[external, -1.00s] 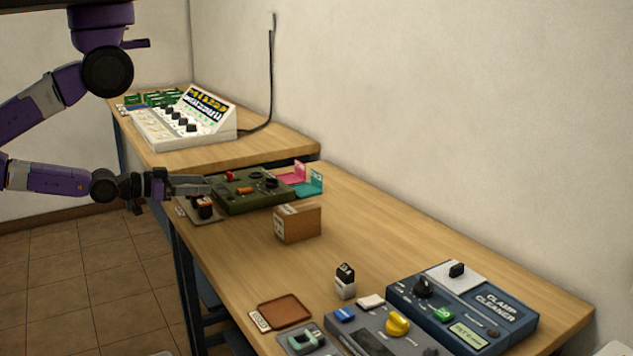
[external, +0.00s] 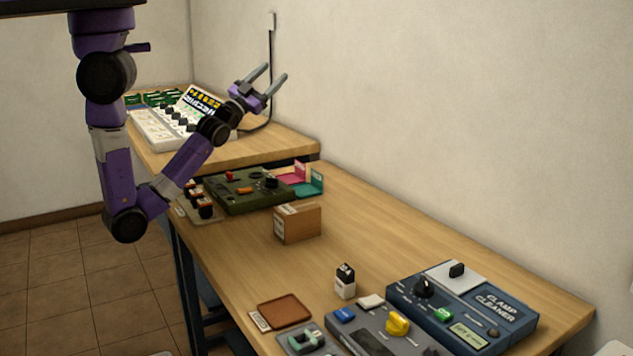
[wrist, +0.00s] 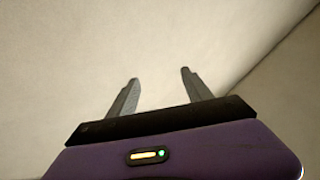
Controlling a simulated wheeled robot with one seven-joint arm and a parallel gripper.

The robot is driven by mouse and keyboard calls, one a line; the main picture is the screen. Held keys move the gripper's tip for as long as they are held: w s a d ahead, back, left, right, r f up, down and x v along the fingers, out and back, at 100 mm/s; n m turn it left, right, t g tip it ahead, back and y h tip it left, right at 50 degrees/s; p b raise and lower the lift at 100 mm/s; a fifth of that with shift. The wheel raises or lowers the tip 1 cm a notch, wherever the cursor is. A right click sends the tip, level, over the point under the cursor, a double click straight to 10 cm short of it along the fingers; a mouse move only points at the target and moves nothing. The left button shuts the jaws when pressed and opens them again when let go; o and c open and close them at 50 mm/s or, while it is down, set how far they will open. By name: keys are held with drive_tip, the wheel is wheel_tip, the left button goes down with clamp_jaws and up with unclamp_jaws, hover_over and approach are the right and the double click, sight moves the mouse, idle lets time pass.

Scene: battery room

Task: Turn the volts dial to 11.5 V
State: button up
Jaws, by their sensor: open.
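A white sloped console (external: 160,130) stands on the far table, with a dark display of yellow and white marks (external: 203,98) and a row of black knobs (external: 178,125). A green box (external: 247,195) on the nearer table also carries a black knob (external: 270,182), a red knob and an orange part. Labels are too small to read, so I cannot tell which knob is the volts dial. My gripper (external: 273,75) is open and empty, raised above and right of the white console, fingers pointing up. In the wrist view my gripper (wrist: 160,76) faces only bare wall.
A cardboard box (external: 297,223), pink and teal holders (external: 312,184) and a blue clamp cleaner unit (external: 465,305) stand on the near table. A grey panel with a yellow knob (external: 397,323) is in front. A black cable runs down the wall behind the console.

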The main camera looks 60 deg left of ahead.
drive_tip(key=w+a+r+n+g+y, duration=0.2)
drive_tip(key=a+r+n+g+y, duration=0.25)
drive_tip(key=a+y, duration=0.2)
drive_tip(key=w+a+r+n+g+y, duration=0.2)
drive_tip(key=a+r+n+g+y, duration=0.2)
drive_tip(key=a+n+y, duration=0.3)
drive_tip(key=m+g+h+b, duration=0.1)
drive_tip(key=m+g+h, duration=0.1)
drive_tip(key=g+h, duration=1.5)
hover_over(272, 178)
drive_tip(key=shift+t+h, duration=0.75)
drive_tip(key=shift+t, duration=0.1)
wheel_tip(272, 178, down, 30)
drive_tip(key=shift+s+f, duration=0.1)
drive_tip(key=shift+f, duration=0.1)
drive_tip(key=shift+a+f, duration=0.1)
drive_tip(key=shift+f, duration=3.75)
